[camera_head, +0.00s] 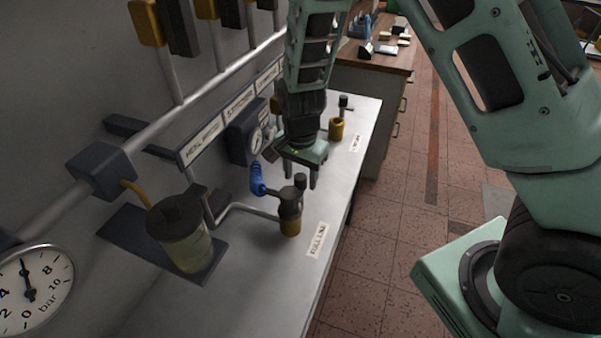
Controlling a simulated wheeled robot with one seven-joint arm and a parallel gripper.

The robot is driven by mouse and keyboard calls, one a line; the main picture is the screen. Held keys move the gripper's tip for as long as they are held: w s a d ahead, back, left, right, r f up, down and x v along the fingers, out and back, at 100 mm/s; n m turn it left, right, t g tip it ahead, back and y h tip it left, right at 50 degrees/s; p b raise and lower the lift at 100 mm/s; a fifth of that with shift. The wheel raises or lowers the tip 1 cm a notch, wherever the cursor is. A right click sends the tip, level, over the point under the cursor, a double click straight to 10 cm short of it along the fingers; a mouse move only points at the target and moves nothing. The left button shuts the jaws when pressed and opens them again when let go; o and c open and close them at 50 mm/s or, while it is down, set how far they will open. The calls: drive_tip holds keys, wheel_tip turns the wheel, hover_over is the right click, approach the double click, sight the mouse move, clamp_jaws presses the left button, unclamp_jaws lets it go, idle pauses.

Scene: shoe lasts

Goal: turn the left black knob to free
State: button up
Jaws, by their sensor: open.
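A black knob (300,181) sits on top of a dark and brass fitting (291,222) on the grey bench, behind a label. It is the nearer of two such fittings. A second black knob (343,101) stands farther back by another brass fitting (336,129). My gripper (299,174) points down with its two fingers apart, close to the nearer knob. It appears just behind or above that knob, and I cannot tell whether they touch. Nothing shows between the fingers. The knob's position marking is too small to read.
A blue handle (257,180) and a pipe lie left of the nearer fitting. A jar (179,234) with a black lid stands on the left, with a pressure gauge (34,288) near it. The bench (255,285) is clear in front.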

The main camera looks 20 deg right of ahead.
drive_tip(key=c, duration=1)
drive_tip(key=shift+o, duration=0.2)
drive_tip(key=shift+n, duration=0.4)
drive_tip(key=n, duration=0.3)
drive_tip(key=shift+n+b, duration=0.35)
drive_tip(key=shift+n, duration=0.05)
drive_tip(key=n, duration=0.4)
drive_tip(key=shift+w+n+b, duration=0.1)
drive_tip(key=shift+n+b, duration=0.2)
drive_tip(key=n, duration=0.4)
drive_tip(key=shift+n, duration=2.3)
